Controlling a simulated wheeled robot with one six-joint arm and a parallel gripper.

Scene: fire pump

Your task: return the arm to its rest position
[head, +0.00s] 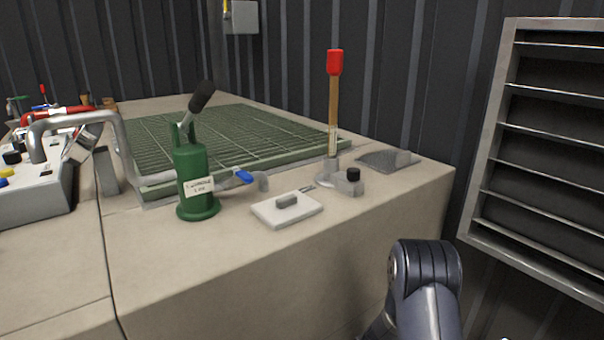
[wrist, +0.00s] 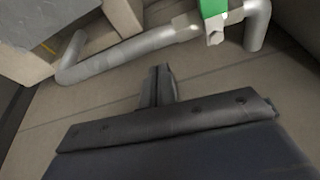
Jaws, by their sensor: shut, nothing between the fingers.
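My gripper (wrist: 160,74) shows in the wrist view with its two dark fingers together and nothing between them. Beyond the fingertips is a bare beige surface; I cannot tell whether they touch it. In the head view a dark joint of my arm (head: 426,275) stands at the lower right, in front of the counter's edge. The gripper itself is out of the head view.
A louvred panel (head: 545,150) is at the right. A grey pipe (wrist: 130,50) crosses the wrist view.

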